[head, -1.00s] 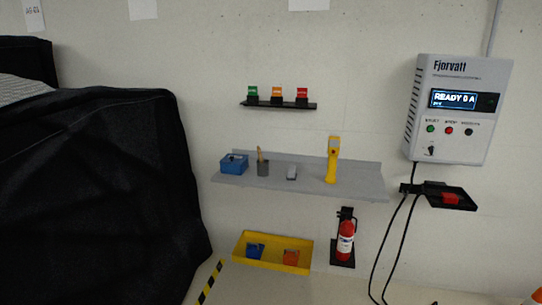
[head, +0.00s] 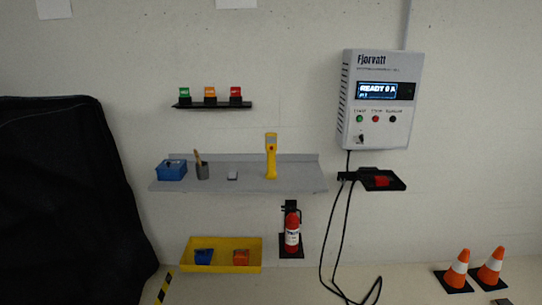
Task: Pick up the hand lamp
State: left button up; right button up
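A yellow upright hand-held device (head: 271,158) stands on the grey wall shelf (head: 305,177), right of its middle. It looks like the hand lamp, but it is too small to be sure. Neither of my grippers is in the head view, so I cannot see their state.
A blue box (head: 171,170), a grey cup (head: 202,171) and a small grey block (head: 232,174) share the shelf. Below are a yellow tray (head: 222,268) and a fire extinguisher (head: 292,232). Right are a Fjorvatt box (head: 380,98) and cones (head: 457,269). A black-covered cart (head: 70,200) fills the left.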

aim_at(271, 137)
jog(key=i, duration=1.55)
